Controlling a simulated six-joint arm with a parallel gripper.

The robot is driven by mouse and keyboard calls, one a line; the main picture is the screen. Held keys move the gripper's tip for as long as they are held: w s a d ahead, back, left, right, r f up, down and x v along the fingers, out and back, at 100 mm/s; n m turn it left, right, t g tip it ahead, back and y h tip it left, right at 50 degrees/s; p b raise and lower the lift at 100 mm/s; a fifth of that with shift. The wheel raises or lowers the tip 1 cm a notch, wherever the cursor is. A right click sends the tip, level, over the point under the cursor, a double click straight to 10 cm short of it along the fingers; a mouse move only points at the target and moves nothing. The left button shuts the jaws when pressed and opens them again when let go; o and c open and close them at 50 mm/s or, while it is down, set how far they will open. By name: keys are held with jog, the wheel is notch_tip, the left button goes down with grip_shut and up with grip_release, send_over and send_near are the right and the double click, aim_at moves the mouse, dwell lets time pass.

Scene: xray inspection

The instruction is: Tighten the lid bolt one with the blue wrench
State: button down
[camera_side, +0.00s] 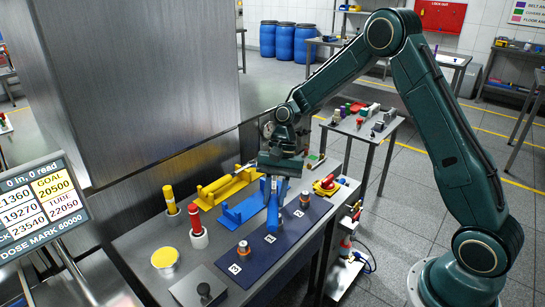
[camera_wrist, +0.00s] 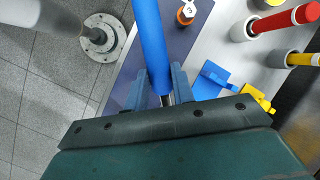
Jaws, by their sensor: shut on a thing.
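My gripper (camera_side: 273,182) is shut on the blue wrench, which hangs upright below it over the dark blue mat. In the wrist view the blue wrench (camera_wrist: 148,40) runs up from between the fingers (camera_wrist: 158,85).
An empty blue rest (camera_side: 241,210) and a yellow rest (camera_side: 209,201) holding a yellow tool stand behind the mat. Red-handled (camera_side: 197,220) and yellow-handled (camera_side: 170,199) tools stand in cups at left. A red-and-yellow switch (camera_side: 326,185) is at right. A steel cabinet (camera_side: 130,80) rises behind.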

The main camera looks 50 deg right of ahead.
jog(key=s+a+r+n+g+h, duration=0.1)
jog(key=s+a+n+g, duration=0.1)
jog(key=s+n, duration=0.4)
jog(key=s, duration=0.5)
jog(key=shift+s+r+n+h, duration=0.25)
jog(key=shift+s+n+h, duration=0.05)
jog(key=shift+f, duration=0.1)
jog(key=shift+f, duration=4.35)
jog(key=shift+a, duration=0.2)
jog(key=shift+w+a+m, duration=0.3)
jog(key=shift+a+m, duration=0.35)
jog(key=shift+m, duration=0.15)
jog(key=shift+w+a+m+t+y, duration=0.3)
jog(key=shift+w+a+m+y, duration=0.15)
jog(key=shift+a+m, duration=0.3)
dwell(0.4)
